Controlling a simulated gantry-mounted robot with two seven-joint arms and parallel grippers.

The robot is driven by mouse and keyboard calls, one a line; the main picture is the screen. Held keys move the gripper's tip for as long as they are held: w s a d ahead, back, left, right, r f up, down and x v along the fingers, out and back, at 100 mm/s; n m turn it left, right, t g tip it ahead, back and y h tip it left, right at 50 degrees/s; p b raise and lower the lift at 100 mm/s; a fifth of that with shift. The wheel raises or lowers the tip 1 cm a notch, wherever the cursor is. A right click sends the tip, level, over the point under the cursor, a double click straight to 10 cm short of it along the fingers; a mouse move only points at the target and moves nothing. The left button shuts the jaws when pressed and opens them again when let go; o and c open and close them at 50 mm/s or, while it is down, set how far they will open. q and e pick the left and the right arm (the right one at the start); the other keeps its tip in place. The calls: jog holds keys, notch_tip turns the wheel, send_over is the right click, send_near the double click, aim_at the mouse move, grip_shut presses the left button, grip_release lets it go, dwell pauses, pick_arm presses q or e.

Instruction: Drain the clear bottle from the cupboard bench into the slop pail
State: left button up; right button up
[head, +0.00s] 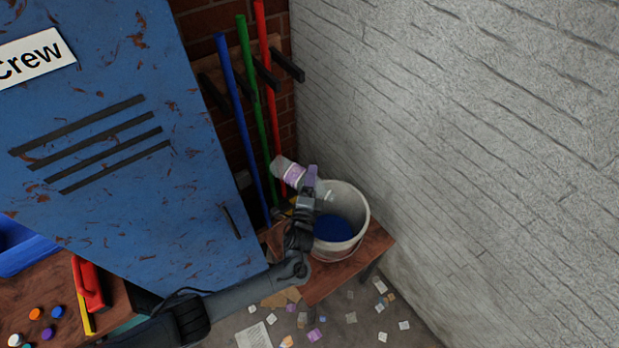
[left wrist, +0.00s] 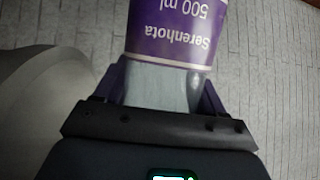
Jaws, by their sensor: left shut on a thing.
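The pale slop pail (head: 361,208) stands on a wooden bench, with dark blue inside. Whether liquid is flowing is not clear. My right gripper is not in view.
A rusty blue locker (head: 130,190) fills the left side. Blue, green and red poles (head: 245,60) stand behind the bottle. A pale wall (head: 480,150) rises right of the wooden bench (head: 345,278). Paper scraps (head: 315,335) litter the floor.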

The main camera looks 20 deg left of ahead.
pick_arm(q)
jog(key=shift+n+g, duration=0.3)
jog(key=shift+n, duration=0.4)
jog(key=r+n+g+p, duration=0.1)
jog(key=r+n+p, duration=0.1)
jog(key=d+r+n+g+p, duration=0.1)
jog(key=r+n+p, duration=0.1)
jog(key=p, duration=0.1)
jog(key=d+r+n+p, duration=0.1)
jog(key=r+n+p, duration=0.1)
jog(key=r, duration=0.1)
jog(key=shift+s+n+g+h+p, duration=0.2)
jog(key=shift+n+g+h+p, duration=0.1)
jog(key=shift+g+h, duration=0.1)
jog(key=s+d+r+n+g+h+p, duration=0.1)
jog(key=d+n+g+h+p, duration=0.1)
jog(key=d+n+p, duration=0.3)
jog(key=shift+d+n+h, duration=0.75)
jog(key=shift+n+h, duration=0.15)
jog(key=shift+n, duration=0.2)
jog(key=shift+s, duration=0.1)
